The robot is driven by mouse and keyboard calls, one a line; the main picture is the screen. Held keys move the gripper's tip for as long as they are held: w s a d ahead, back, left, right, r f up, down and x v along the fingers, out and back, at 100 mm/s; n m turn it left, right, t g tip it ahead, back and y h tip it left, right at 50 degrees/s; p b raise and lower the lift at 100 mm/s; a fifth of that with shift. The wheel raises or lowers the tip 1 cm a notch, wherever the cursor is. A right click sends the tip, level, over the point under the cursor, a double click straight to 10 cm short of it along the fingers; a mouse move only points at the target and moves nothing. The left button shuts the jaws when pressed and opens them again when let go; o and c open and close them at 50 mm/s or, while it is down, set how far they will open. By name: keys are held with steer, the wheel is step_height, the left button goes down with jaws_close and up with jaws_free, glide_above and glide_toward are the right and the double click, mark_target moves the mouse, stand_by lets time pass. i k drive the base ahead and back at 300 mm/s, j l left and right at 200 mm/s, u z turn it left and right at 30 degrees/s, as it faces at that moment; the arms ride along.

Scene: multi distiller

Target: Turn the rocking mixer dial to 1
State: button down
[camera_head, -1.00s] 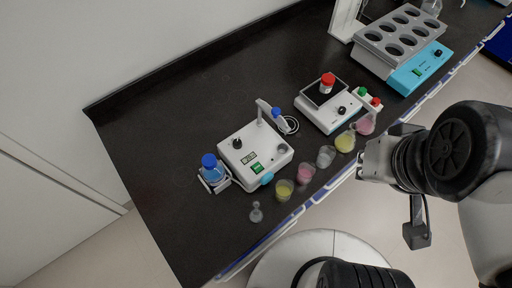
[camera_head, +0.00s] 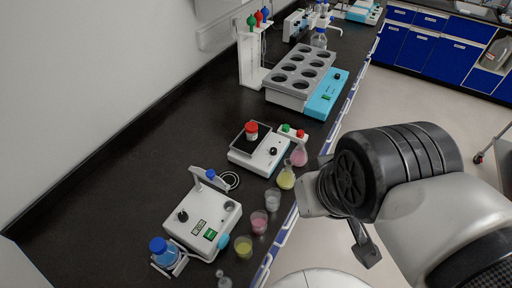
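The rocking mixer, which I take to be the small white device with a dark tray (camera_head: 246,140), stands on the black bench in the middle of the view. A red-capped bottle (camera_head: 251,131) stands on its tray. Its black dial (camera_head: 273,151) is on the right part of its top; its setting is too small to read.
Flasks and beakers with yellow, pink and clear liquid (camera_head: 286,178) line the bench's front edge between my gripper and the devices. A white device with a green switch (camera_head: 205,222) is nearer. A grey holed block with a blue panel (camera_head: 324,95) is beyond. Bare bench lies left.

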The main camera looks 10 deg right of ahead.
mark_target(273, 150)
steer(key=i+l, duration=0.45)
steer(key=l, duration=0.2)
steer(key=i+l, duration=0.5)
steer(key=l, duration=0.1)
